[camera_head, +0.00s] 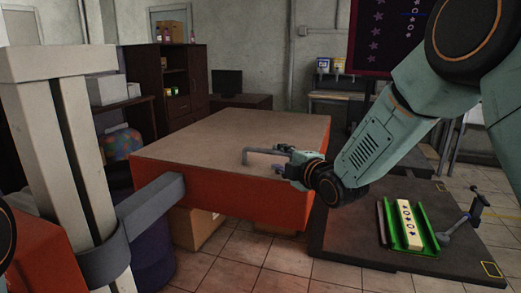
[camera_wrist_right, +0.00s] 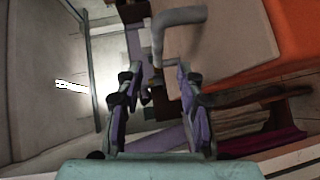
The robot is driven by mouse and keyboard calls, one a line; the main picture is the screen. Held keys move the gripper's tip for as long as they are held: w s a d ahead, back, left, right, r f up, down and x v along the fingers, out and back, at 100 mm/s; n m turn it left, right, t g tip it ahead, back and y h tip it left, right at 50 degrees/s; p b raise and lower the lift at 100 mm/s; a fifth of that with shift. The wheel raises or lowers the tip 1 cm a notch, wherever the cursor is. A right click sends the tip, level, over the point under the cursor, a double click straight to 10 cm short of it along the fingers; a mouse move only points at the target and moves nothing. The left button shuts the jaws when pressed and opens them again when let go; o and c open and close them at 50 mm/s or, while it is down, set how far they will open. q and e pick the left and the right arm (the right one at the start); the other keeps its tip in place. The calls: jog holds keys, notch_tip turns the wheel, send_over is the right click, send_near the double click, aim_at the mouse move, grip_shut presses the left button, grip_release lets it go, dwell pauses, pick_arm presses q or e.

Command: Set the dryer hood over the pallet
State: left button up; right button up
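The dryer hood is a large box with a tan top and orange-red sides (camera_head: 225,192), raised on a grey bracket at the left. A grey bar handle (camera_head: 262,151) is at its right side. It also shows in the right wrist view (camera_wrist_right: 180,18). My right gripper (camera_head: 284,153) is at the handle. In the wrist view its two fingers (camera_wrist_right: 156,75) are apart, with the end of the handle between their tips; contact is unclear. A dark flat board, seemingly the pallet (camera_head: 335,240), lies lower right, clear of most of the hood. My left gripper is out of view.
A green tray (camera_head: 421,240) with a pale star-printed strip (camera_head: 408,222) lies on the dark board. A grey lever (camera_head: 462,225) stands to its right. A pale post (camera_head: 75,150) is at the left. Cardboard boxes (camera_head: 195,228) are under the hood.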

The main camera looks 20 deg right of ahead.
aim_at(269, 152)
jog(key=shift+w+d, duration=0.35)
jog(key=shift+w, duration=0.2)
jog(key=shift+w+a+r, duration=0.1)
jog(key=shift+w+a, duration=0.1)
jog(key=x, duration=0.5)
jog(key=shift+a, duration=0.1)
jog(key=shift+w+f, duration=0.25)
jog(key=shift+w, duration=0.05)
jog(key=shift+a+r, duration=0.15)
jog(key=shift+r, duration=0.1)
jog(key=shift+w+a+f, duration=0.1)
jog(key=shift+w, duration=0.2)
jog(key=shift+w+f, duration=0.1)
jog(key=shift+f, duration=0.05)
jog(key=shift+c, duration=0.9)
jog(key=shift+s+r, duration=0.2)
jog(key=shift+s, duration=0.05)
jog(key=c, duration=0.5)
grip_shut()
